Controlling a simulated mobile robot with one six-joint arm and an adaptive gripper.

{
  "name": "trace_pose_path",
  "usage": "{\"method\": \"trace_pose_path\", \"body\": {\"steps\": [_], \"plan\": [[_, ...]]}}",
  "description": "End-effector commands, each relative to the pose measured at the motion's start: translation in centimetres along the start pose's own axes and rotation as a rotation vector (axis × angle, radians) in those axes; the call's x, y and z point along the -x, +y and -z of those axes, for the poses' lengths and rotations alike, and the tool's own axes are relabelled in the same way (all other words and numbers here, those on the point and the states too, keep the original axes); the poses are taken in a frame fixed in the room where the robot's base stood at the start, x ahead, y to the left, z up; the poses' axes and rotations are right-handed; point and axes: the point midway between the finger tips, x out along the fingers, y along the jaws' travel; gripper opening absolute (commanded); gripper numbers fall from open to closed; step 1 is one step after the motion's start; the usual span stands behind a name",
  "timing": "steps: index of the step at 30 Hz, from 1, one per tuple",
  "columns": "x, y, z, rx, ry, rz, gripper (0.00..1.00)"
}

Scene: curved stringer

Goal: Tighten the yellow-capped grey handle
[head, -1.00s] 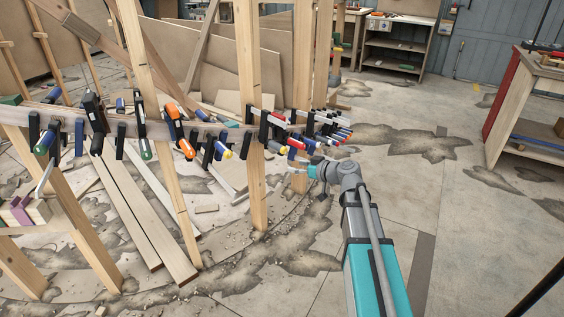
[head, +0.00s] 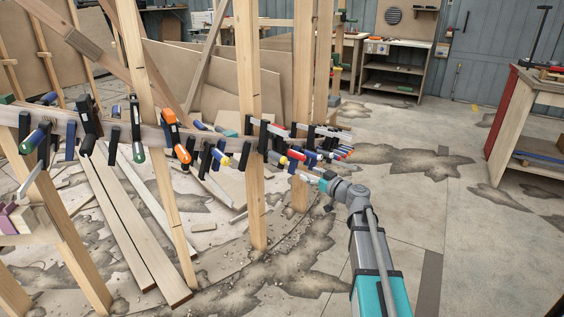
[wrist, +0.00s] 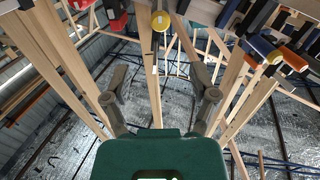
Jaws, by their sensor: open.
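The yellow-capped grey handle (head: 283,160) is on a clamp on the curved wooden stringer (head: 65,125) in the head view, just left of and above my gripper (head: 302,175). In the wrist view, a round yellow cap (wrist: 160,20) faces the camera at top centre, and most of the handle's body is hidden behind it. My gripper (wrist: 159,72) has its two fingers spread wide and holds nothing. The cap lies beyond the fingertips, roughly in line with the gap between them.
Other clamps crowd close by, including a blue handle with a yellow cap (head: 221,159) and red-tipped clamps (head: 330,150). Wooden posts (head: 248,110) stand beside the clamps. Planks (head: 135,230) lie on the floor. Open floor (head: 400,130) lies to the right.

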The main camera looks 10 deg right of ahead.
Motion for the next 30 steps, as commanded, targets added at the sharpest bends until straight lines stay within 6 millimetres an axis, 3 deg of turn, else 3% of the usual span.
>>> {"method": "trace_pose_path", "body": {"steps": [11, 30], "plan": [[-2.2, 0.1, 0.0, 0.000, -0.001, 0.002, 0.75], [-11.5, 0.1, 0.0, -0.001, -0.001, 0.002, 0.75]]}}
